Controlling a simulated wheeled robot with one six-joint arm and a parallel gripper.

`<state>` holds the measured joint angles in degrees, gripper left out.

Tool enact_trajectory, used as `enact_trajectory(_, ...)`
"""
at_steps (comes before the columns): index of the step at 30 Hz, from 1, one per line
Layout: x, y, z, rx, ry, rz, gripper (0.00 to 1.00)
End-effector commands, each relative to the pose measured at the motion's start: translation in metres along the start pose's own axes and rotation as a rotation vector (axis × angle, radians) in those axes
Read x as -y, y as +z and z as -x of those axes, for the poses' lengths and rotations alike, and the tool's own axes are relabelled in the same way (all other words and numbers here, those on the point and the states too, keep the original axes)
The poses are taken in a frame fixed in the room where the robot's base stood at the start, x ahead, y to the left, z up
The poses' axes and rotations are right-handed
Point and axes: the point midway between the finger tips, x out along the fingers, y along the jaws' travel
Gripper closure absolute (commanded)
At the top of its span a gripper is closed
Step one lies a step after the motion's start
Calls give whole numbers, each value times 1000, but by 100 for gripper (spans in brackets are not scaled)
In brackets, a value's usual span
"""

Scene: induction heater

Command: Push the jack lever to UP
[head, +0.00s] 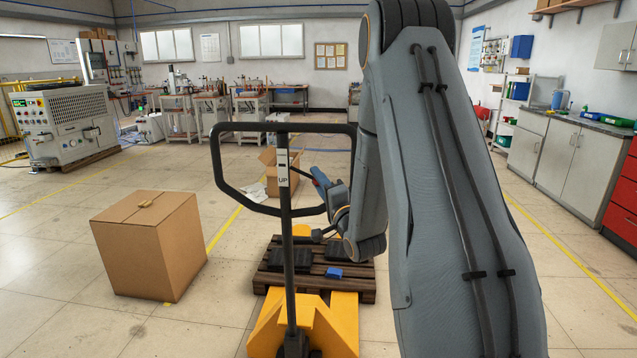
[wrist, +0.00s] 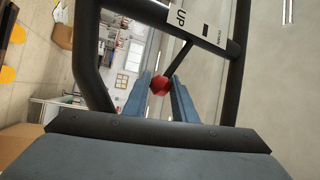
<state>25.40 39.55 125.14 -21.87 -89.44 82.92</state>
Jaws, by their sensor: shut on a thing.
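The pallet jack's dark handle loop (head: 216,165) stands upright in the head view, with a white label plate (head: 283,168) reading UP on its post. The plate also shows in the wrist view (wrist: 196,22). The jack lever is a thin black rod (wrist: 178,58) with a red knob (wrist: 159,85), running from beside the plate. My gripper (wrist: 160,88) is shut on the red knob, its two blue-grey fingers on either side. In the head view my gripper (head: 318,178) is just right of the post, within the loop's outline; the knob cannot be made out there.
The yellow jack body (head: 325,320) is below, with a wooden pallet (head: 362,290) holding dark blocks and a blue piece behind it. A closed cardboard box (head: 150,245) stands left, an open one (head: 283,178) behind.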

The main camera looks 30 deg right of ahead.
Motion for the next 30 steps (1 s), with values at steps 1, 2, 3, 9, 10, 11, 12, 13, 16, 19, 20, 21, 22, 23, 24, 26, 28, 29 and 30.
enact_trajectory(1, 0, 0, 0, 1, 2, 0, 100)
enact_trajectory(2, 0, 0, 0, 1, 2, 0, 100)
enact_trajectory(3, 0, 0, 0, 1, 2, 0, 100)
enact_trajectory(9, 0, 0, 0, 1, 2, 1, 57)
enact_trajectory(10, 0, 0, 0, 1, 2, 1, 57)
enact_trajectory(11, 0, 0, 0, 1, 2, 1, 57)
enact_trajectory(12, 0, 0, 0, 1, 2, 1, 57)
enact_trajectory(13, 0, 0, 0, 1, 2, 1, 57)
enact_trajectory(16, 0, 0, 0, 0, 2, 1, 57)
enact_trajectory(19, 0, 0, 0, 0, 2, 1, 57)
enact_trajectory(20, 0, 0, 0, 0, 2, 1, 57)
enact_trajectory(21, 0, 0, 0, 0, 3, 2, 57)
enact_trajectory(22, 0, 0, 0, 1, 4, 3, 57)
enact_trajectory(23, 0, -1, 0, 1, 5, 5, 57)
enact_trajectory(24, 2, -1, 0, 3, 7, 11, 57)
enact_trajectory(26, 4, -3, 0, 7, 14, 24, 57)
enact_trajectory(28, 8, -4, 0, 16, 28, 48, 57)
enact_trajectory(29, 10, -5, 0, 21, 34, 61, 57)
enact_trajectory(30, 12, -6, -1, 28, 44, 80, 57)
